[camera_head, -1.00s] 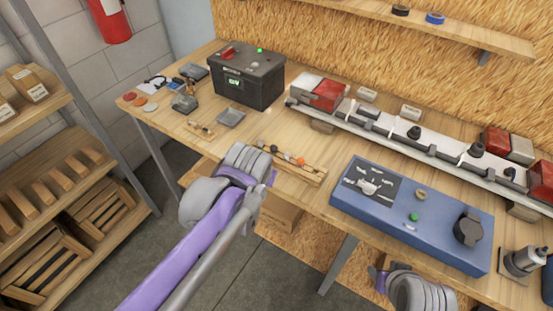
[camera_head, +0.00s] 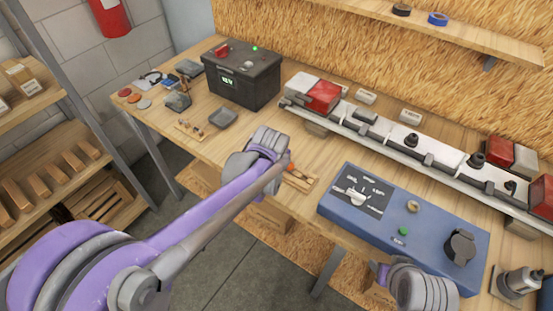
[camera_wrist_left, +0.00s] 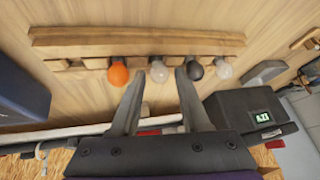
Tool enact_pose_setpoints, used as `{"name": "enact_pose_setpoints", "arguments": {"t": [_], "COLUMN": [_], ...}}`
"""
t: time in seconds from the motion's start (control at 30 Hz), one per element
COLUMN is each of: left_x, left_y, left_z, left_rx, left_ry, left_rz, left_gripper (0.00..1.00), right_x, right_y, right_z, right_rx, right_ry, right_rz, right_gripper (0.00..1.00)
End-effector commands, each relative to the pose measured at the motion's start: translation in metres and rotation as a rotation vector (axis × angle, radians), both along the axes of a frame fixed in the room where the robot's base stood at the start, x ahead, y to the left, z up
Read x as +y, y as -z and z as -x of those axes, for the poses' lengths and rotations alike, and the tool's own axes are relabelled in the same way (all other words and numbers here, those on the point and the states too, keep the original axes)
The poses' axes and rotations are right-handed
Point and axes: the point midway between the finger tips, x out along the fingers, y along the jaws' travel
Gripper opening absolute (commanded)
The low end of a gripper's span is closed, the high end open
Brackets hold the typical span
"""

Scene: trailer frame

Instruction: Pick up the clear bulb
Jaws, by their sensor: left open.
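In the left wrist view a wooden bulb rack (camera_wrist_left: 190,44) holds a row of bulbs: an orange one (camera_wrist_left: 118,74), a clear-looking one (camera_wrist_left: 158,70), a dark grey one (camera_wrist_left: 194,68) and a pale, whitish one (camera_wrist_left: 223,68). My left gripper (camera_wrist_left: 160,76) is open and empty. Its fingertips lie either side of the clear-looking bulb in the picture; contact is not visible. In the head view my left wrist hides most of the rack (camera_head: 302,179) and the left jaws. My right wrist is at the bottom right; its jaws are not clear.
A blue tester box (camera_head: 340,205) stands right of the rack. A black battery (camera_head: 243,75) stands behind and left. A white light bar (camera_head: 430,150) with red lamps runs along the back. Small parts lie at the bench's left end.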

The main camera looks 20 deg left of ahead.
Motion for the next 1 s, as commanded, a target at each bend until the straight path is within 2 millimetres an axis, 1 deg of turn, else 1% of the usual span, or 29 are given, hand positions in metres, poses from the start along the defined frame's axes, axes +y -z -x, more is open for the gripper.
{"name": "enact_pose_setpoints", "arguments": {"t": [0.03, 0.1, 0.3, 0.37, 0.5, 0.53, 0.87, 1.0], "left_x": [0.001, 0.001, 0.001, 0.001, 0.001, 0.0, 0.0, 0.0], "left_y": [0.005, 0.007, 0.007, 0.007, 0.007, 0.007, 0.006, -0.004], "left_z": [-0.002, -0.003, -0.003, -0.003, -0.003, -0.003, -0.003, -0.003], "left_rx": [0.0, 0.0, 0.0, 0.0, 0.0, 0.0, 0.0, 0.0], "left_ry": [0.0, 0.0, 0.0, 0.0, 0.0, 0.0, 0.0, 0.0], "left_rz": [0.0, 0.0, 0.0, 0.0, 0.0, 0.0, 0.0, 0.0], "left_gripper": [0.46, 0.46, 0.46, 0.37, 0.12, 0.08, 0.07, 0.07], "right_x": [0.0, 0.0, 0.0, 0.0, 0.0, 0.0, 0.0, 0.0], "right_y": [0.001, 0.001, 0.001, 0.001, 0.001, 0.001, 0.001, -0.001], "right_z": [0.0, 0.0, 0.0, 0.0, 0.0, 0.0, 0.0, 0.0], "right_rx": [0.001, 0.001, 0.001, 0.001, 0.001, 0.001, 0.001, -0.001], "right_ry": [0.0, 0.0, 0.0, 0.0, 0.0, 0.0, 0.0, 0.0], "right_rz": [0.0, 0.0, 0.0, 0.0, 0.0, 0.0, 0.0, 0.0], "right_gripper": [0.5, 0.5, 0.5, 0.5, 0.5, 0.5, 0.5, 0.5]}}
